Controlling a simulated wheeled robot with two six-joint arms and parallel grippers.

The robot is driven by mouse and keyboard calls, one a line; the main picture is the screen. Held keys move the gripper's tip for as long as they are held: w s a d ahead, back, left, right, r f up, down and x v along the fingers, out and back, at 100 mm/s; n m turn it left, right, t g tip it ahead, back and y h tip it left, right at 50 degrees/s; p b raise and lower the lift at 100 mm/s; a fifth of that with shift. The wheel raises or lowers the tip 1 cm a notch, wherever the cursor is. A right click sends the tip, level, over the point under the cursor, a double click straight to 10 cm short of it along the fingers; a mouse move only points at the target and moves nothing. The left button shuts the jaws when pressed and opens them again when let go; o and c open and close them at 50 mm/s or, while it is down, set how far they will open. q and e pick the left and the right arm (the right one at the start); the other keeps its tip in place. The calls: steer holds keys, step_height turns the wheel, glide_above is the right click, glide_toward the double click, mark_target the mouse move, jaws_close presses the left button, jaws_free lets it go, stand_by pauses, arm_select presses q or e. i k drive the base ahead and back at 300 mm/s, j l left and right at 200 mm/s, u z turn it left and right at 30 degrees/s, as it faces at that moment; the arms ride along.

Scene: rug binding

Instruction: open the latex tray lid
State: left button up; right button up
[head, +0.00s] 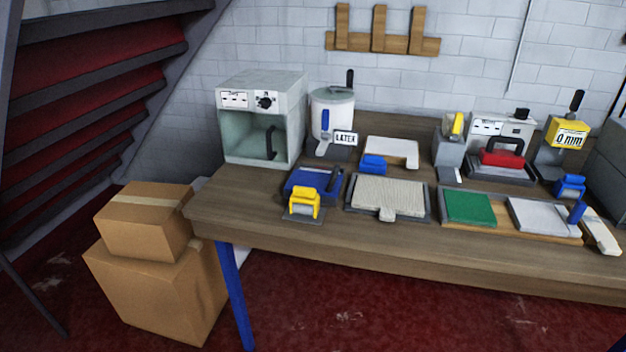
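Neither of my grippers shows in the head view.
The wooden bench (330,230) has a grey open-fronted cabinet (262,120) at its left end. A yellow tool (304,202) stands before the blue piece. A beige ribbed mat (390,195) and a green panel (469,207) lie to the right. Cardboard boxes (150,290) stand on the floor left.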

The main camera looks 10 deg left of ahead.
mark_target(315, 175)
steer(key=i+l, duration=0.45)
steer(key=l, duration=0.3)
steer(key=i+l+u, duration=0.1)
steer(key=i+l, duration=0.35)
steer(key=l, duration=0.3)
